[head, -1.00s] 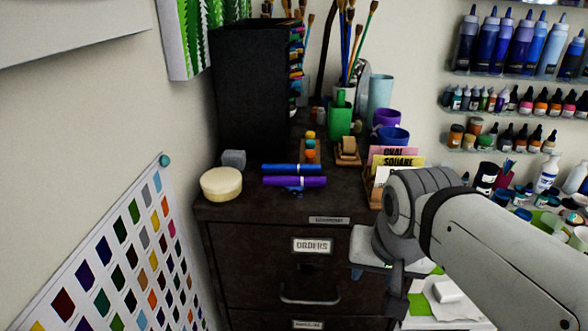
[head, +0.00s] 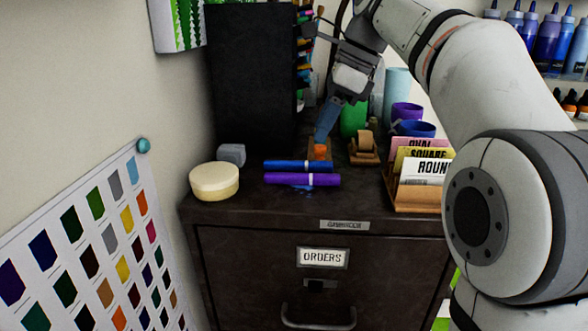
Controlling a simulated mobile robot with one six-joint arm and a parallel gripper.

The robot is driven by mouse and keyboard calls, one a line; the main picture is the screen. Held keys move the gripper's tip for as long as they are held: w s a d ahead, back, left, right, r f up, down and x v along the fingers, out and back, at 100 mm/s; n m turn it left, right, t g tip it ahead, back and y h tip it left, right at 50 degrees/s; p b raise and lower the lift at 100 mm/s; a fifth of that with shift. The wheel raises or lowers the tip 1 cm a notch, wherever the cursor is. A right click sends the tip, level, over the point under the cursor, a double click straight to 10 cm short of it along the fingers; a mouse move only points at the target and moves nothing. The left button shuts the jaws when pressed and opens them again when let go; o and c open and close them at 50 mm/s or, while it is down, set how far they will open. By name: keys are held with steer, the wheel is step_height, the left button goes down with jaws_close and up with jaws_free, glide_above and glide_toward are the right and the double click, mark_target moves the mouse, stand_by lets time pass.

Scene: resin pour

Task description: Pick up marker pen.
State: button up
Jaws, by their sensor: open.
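Two marker pens lie side by side, pointing left-right, on the dark cabinet top in the head view.
A tall black rack (head: 252,80) rises behind. A card holder (head: 410,200), purple cups (head: 414,129) and a green cup (head: 353,120) stand right. The cabinet's front edge is clear.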

mark_target(303, 162)
steer(key=x, duration=0.7)
steer(key=shift+s+a, duration=0.25)
steer(key=shift+s, duration=0.1)
steer(key=shift+c, duration=0.3)
jaws_close()
